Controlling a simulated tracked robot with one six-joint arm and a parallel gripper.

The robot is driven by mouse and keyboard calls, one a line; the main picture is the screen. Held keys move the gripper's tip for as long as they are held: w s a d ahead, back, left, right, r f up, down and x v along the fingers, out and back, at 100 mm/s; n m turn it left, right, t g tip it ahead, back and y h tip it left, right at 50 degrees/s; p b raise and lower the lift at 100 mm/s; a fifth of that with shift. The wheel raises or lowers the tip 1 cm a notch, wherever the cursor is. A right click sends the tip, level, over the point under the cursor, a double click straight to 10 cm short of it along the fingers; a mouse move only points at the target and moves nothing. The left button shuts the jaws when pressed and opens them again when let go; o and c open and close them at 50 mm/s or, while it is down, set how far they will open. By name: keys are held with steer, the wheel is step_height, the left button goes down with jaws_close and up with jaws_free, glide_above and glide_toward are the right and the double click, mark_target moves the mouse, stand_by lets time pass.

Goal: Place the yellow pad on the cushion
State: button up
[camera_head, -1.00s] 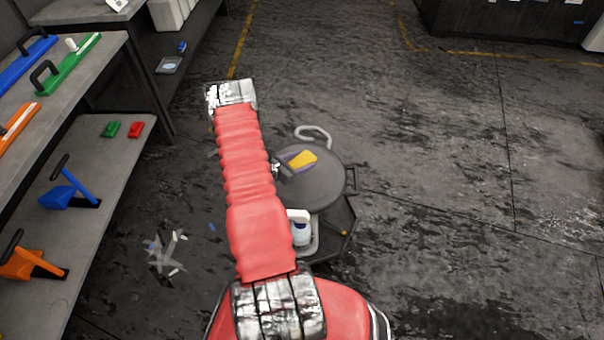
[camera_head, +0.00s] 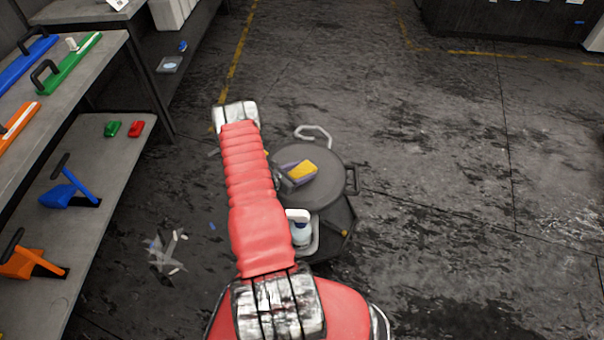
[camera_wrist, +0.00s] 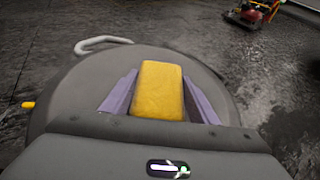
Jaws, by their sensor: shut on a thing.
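The yellow pad (camera_wrist: 158,92) is between the two purple fingers of my gripper (camera_wrist: 158,88) in the wrist view. My gripper is shut on it. The round dark grey cushion (camera_wrist: 75,90) lies beneath and around the pad. In the head view the pad (camera_head: 302,171) shows over the left half of the cushion (camera_head: 325,190), with my gripper (camera_head: 298,174) beside it and partly hidden by my arm. I cannot tell whether the pad touches the cushion.
Shelves with colored tools (camera_head: 68,190) stand at left. The floor at right is clear.

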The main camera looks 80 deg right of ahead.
steer(key=shift+f, duration=0.6)
steer(key=o, duration=1)
steer(key=shift+f, duration=0.1)
steer(key=shift+o, duration=0.2)
steer(key=v, duration=1.2)
